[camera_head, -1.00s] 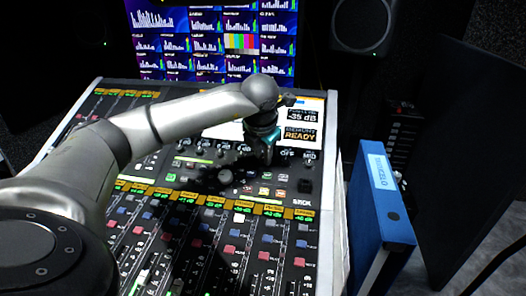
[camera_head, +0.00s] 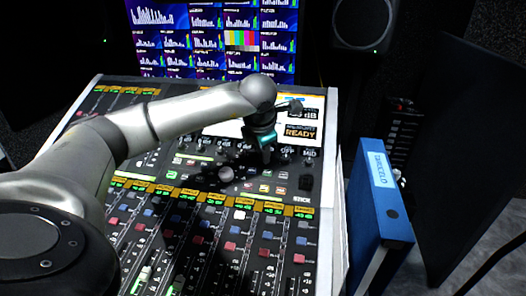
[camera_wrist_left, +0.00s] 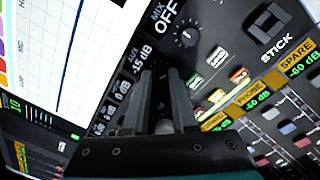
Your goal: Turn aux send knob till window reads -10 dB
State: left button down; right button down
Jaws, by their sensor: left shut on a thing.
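My left gripper (camera_head: 266,160) reaches down to the mixing console's upper panel and is shut on the aux send knob. The dark knob shows only in part between the fingertips in the left wrist view (camera_wrist_left: 163,82); the fingers hide most of it. A small window marked AUX (camera_wrist_left: 141,60) beside the fingers seems to read -15 dB, though tilted and small. In the head view a dB readout (camera_head: 303,114) on the white screen is partly covered by my wrist, and its first digits are unclear. My right gripper is not in view.
Another knob, labelled OFF (camera_wrist_left: 187,37), sits close beside the fingers. A blue binder (camera_head: 378,200) stands at right; monitors (camera_head: 215,38) rise behind.

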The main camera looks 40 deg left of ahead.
pick_arm(q)
jog(key=c, duration=0.7)
grip_release()
jog(key=p+v, duration=0.1)
jog(key=v, duration=0.4)
jog(key=shift+r, duration=0.3)
jog(key=p+v, duration=0.2)
jog(key=v, duration=0.7)
jog(key=shift+s+d+r, duration=0.15)
jog(key=shift+s+r, duration=0.1)
jog(key=shift+r, duration=0.05)
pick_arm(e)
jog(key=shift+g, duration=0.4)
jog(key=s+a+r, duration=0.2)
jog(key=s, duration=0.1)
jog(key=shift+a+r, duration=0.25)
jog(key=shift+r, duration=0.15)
